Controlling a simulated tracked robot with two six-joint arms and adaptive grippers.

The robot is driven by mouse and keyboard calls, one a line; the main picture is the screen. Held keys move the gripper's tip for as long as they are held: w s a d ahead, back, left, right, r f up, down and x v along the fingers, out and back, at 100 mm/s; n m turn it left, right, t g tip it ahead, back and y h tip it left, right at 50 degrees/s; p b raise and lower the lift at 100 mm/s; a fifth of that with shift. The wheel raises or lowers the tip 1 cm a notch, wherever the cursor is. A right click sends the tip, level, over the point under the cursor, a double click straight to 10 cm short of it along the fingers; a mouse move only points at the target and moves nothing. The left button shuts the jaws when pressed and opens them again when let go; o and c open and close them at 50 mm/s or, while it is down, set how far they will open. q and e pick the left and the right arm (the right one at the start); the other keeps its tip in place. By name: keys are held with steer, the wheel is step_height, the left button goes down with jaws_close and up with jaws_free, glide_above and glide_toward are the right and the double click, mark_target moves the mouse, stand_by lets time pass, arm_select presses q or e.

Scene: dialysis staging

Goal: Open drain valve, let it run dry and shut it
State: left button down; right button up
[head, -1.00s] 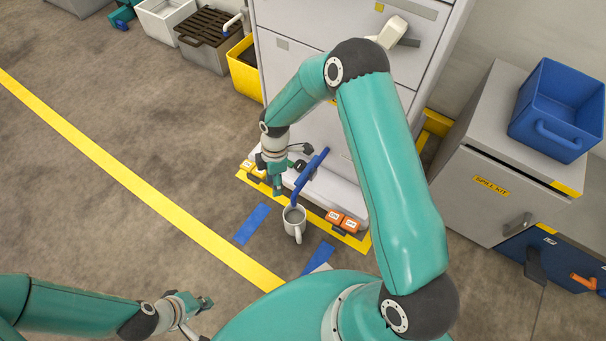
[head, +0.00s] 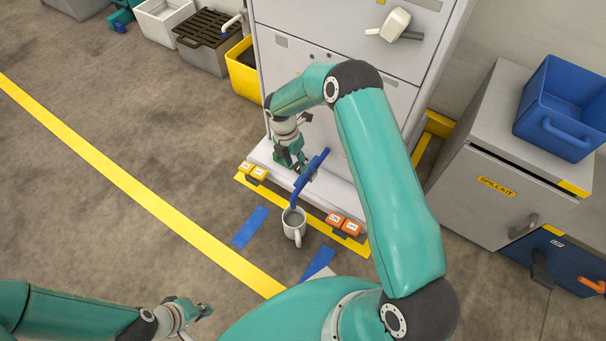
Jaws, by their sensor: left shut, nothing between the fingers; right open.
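A blue bar-shaped part (head: 311,173) slants down from the low white ledge of the machine (head: 342,193). I cannot tell whether it is the drain valve's lever or its outlet. A white mug (head: 293,232) with its handle toward me stands on the floor at the bar's lower end. My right gripper (head: 291,165) is open over the ledge, just left of the blue bar. Whether it touches the bar is unclear, and the valve body is hidden. My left gripper (head: 205,309) is shut and empty, low at the bottom left, away from the machine.
A spill kit cabinet (head: 480,205) with a blue bin (head: 562,110) on top stands at right. A yellow bin (head: 243,75) stands back left. The left floor is clear.

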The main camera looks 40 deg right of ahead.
mark_target(300, 177)
steer(key=f, duration=0.4)
steer(key=s+f+b, duration=0.1)
steer(key=f, duration=0.1)
steer(key=shift+s+d+f, duration=0.1)
steer(key=shift+d+f, duration=0.05)
steer(key=shift+d, duration=0.1)
jaws_close()
